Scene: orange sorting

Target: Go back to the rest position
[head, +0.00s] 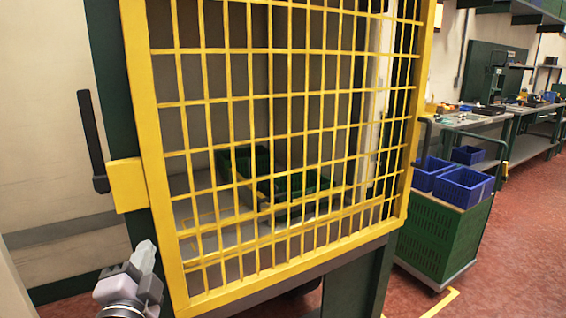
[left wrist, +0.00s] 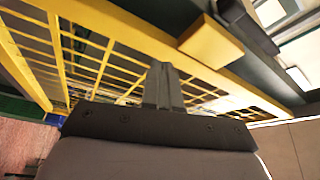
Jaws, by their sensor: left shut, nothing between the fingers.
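My left gripper (head: 144,256) is at the lower left of the head view, close to the lower left corner of a yellow mesh door (head: 160,200). Its fingers are shut together with nothing between them, and they point up. In the left wrist view the shut fingers (left wrist: 163,82) show in front of the yellow mesh. A gap between the fingers and the door cannot be made out for sure. My right gripper is in neither view.
Behind the mesh, green crates (head: 290,185) stand on a pale surface. A dark bar handle (head: 92,140) is at the left. A green cart (head: 440,235) with blue crates (head: 463,187) stands at the right. Workbenches (head: 470,122) line the back right. Red floor lies open at the right.

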